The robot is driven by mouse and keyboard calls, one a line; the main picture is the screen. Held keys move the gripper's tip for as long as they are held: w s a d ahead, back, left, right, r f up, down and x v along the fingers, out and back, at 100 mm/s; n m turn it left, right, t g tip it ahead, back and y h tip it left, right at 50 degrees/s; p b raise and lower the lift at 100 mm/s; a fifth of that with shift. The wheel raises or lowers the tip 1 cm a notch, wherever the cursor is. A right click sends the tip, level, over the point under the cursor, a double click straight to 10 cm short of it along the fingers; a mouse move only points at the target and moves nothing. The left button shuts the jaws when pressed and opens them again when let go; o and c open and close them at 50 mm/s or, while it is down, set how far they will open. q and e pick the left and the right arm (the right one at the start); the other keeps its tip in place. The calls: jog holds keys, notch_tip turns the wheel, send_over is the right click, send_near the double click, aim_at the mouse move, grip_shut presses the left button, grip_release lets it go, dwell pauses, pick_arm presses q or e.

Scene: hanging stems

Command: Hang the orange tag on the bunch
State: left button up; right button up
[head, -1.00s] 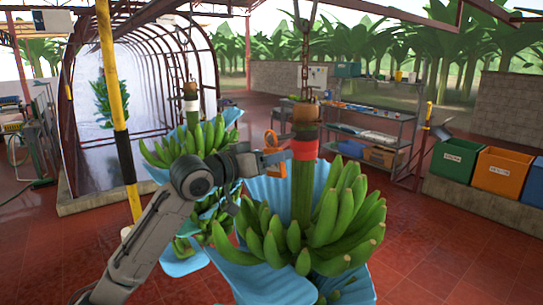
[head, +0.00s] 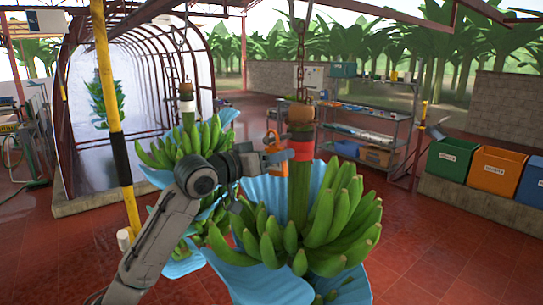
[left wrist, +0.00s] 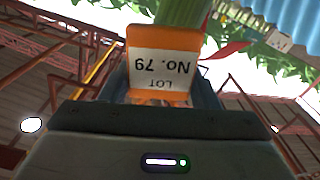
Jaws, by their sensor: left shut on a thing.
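The orange tag (head: 274,141) is in my left gripper (head: 275,160), which is shut on it beside the hanging stem. In the left wrist view the tag (left wrist: 160,75) shows a white label reading "LOT No. 79", upside down. The near bunch (head: 315,220) of green bananas hangs from a thick green stem with a red band (head: 301,150) near its top. The tag is just left of the stem at about the band's height; I cannot tell if they touch. In the left wrist view the stem (left wrist: 182,12) shows behind the tag. My right gripper is out of view.
Blue plastic sheeting (head: 240,275) hangs around the near bunch. A second bunch (head: 180,145) hangs behind my left arm. A yellow pole (head: 112,110) stands at left. Shelving (head: 365,125) and coloured bins (head: 495,172) stand back right, with open red floor between.

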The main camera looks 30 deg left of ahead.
pick_arm(q)
jog(key=shift+w+d, duration=0.3)
jog(key=shift+w, duration=0.35)
dwell(0.5)
jog(key=shift+d+f, duration=0.25)
jog(key=shift+f, duration=0.05)
dwell(0.6)
jog(key=o, duration=1.2)
